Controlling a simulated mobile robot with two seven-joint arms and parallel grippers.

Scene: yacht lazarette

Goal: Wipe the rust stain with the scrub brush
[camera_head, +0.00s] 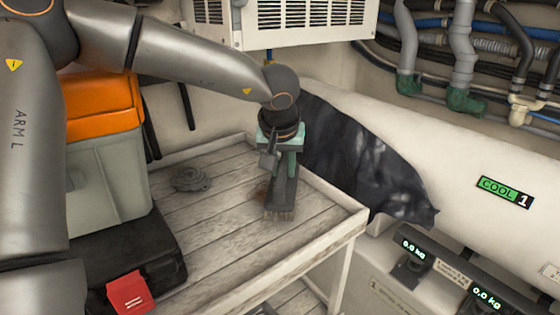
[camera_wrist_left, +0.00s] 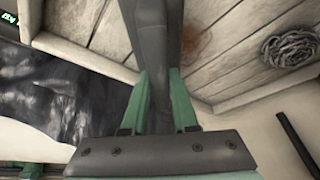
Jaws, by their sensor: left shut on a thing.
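The scrub brush (camera_head: 281,200) has a dark grey body and pale brown bristles. It is over the slatted wooden bench top (camera_head: 215,225), bristles down, and I cannot tell whether they touch the boards. My left gripper (camera_head: 282,163) is shut on the brush handle from above. In the left wrist view, the green fingers of the gripper (camera_wrist_left: 160,100) sit on both sides of the dark handle (camera_wrist_left: 158,50). The rust stain (camera_head: 260,191) is a reddish-brown patch just left of the brush, partly hidden by it. It also shows in the left wrist view (camera_wrist_left: 197,42). My right gripper is out of view.
A coiled grey rope (camera_head: 190,179) lies on the bench left of the stain. A raised rim (camera_head: 335,192) edges the bench. A black draped sheet (camera_head: 360,160) hangs behind. An orange-lidded grey box (camera_head: 108,150) and black case (camera_head: 130,255) stand left. A white vented unit (camera_head: 285,22) hangs above.

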